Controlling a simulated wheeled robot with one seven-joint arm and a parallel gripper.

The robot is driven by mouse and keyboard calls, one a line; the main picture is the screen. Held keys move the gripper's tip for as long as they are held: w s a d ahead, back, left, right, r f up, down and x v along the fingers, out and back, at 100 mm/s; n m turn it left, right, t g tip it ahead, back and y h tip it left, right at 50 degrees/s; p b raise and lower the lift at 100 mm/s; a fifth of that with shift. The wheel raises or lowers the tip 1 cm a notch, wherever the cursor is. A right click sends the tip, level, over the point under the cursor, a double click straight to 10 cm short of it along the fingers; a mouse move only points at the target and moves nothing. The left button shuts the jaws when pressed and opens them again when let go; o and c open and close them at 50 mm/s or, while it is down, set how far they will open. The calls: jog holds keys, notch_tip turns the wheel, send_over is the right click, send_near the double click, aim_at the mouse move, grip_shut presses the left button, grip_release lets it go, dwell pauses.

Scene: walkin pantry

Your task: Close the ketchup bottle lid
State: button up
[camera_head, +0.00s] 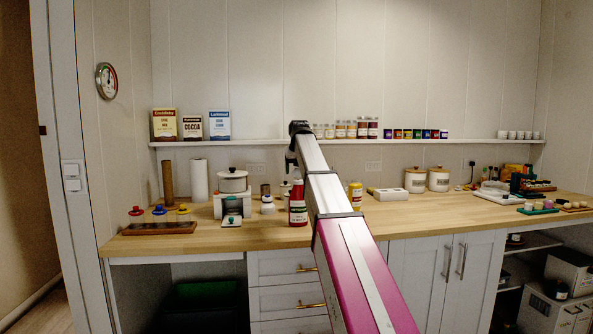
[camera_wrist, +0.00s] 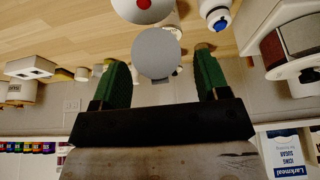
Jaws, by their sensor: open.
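The ketchup bottle (camera_head: 298,207), red with a pale label, stands upright on the wooden counter in the head view. My gripper (camera_head: 291,160) is above it, tilted down and apart from the bottle. In the wrist view my gripper (camera_wrist: 162,78) is open, its two green fingers spread with nothing gripped. A round grey disc (camera_wrist: 155,52), seemingly the raised lid, shows between and beyond the fingertips. A white round top with a red centre (camera_wrist: 140,6) is just beyond it, cut by the picture's edge. I cannot tell how the disc joins the bottle.
A wall shelf (camera_head: 420,141) with jars and boxes runs behind. The counter front beside the bottle (camera_head: 262,236) is clear.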

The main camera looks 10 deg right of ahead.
aim_at(299, 180)
jog(key=c, duration=0.9)
jog(key=shift+c, duration=0.2)
jog(key=shift+s, duration=0.1)
jog(key=s+t, duration=0.1)
jog(key=t, duration=0.1)
jog(key=s+t, duration=0.1)
jog(key=t, duration=0.1)
jog(key=shift+r, duration=0.2)
jog(key=t, duration=0.1)
jog(key=s+t, duration=0.1)
jog(key=t, duration=0.2)
jog(key=shift+s+t, duration=0.25)
jog(key=shift+t, duration=0.05)
jog(key=t, duration=0.2)
jog(key=s+t, duration=0.1)
jog(key=shift+s+f+t, duration=0.1)
jog(key=shift+f+t, duration=0.15)
jog(key=shift+t, duration=0.05)
jog(key=shift+s+f+t, duration=0.2)
jog(key=shift+s+t, duration=0.05)
jog(key=shift+t, duration=0.75)
jog(key=shift+s+f+t, duration=0.2)
jog(key=shift+t, duration=0.8)
